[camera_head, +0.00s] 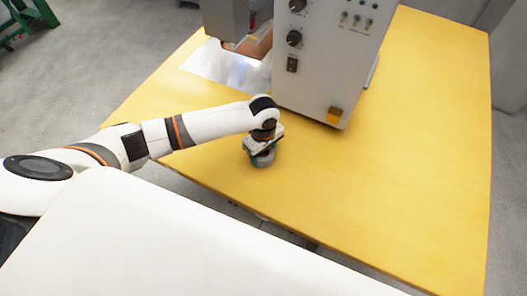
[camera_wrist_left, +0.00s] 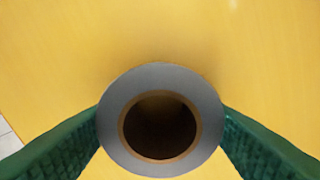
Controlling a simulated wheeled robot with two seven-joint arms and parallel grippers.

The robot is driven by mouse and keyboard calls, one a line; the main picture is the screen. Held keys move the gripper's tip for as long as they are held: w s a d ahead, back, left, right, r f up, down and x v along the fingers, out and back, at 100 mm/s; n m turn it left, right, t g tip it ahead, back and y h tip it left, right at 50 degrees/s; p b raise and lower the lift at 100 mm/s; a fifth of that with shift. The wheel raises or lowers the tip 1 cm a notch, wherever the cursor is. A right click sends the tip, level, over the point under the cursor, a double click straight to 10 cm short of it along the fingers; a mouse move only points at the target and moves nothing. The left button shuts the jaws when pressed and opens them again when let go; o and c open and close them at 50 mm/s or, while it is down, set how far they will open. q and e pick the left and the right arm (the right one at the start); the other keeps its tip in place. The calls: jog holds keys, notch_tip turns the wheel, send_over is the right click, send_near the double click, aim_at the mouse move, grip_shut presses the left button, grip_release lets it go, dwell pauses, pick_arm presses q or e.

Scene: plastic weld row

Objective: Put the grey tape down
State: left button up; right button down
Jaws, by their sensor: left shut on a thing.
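The grey tape (camera_wrist_left: 160,79) is a roll with a brown cardboard core, seen from above in the left wrist view. The green fingers of my left gripper (camera_wrist_left: 160,125) press on its left and right sides, so the gripper is shut on it. In the head view my left gripper (camera_head: 262,155) is low over the yellow table (camera_head: 400,170), in front of the machine. The tape (camera_head: 263,160) shows only partly there, under the gripper. I cannot tell whether the tape touches the table. My right gripper is not in view.
A grey machine (camera_head: 325,60) with knobs and a yellow switch stands on the table just behind the gripper. A shiny metal plate (camera_head: 225,66) lies to its left. The table is clear to the right and in front.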

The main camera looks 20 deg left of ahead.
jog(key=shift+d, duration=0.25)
pick_arm(q)
jog(key=o, duration=1)
jog(key=shift+f, duration=0.1)
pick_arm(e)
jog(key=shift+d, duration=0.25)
pick_arm(q)
notch_tip(320, 180, up, 12)
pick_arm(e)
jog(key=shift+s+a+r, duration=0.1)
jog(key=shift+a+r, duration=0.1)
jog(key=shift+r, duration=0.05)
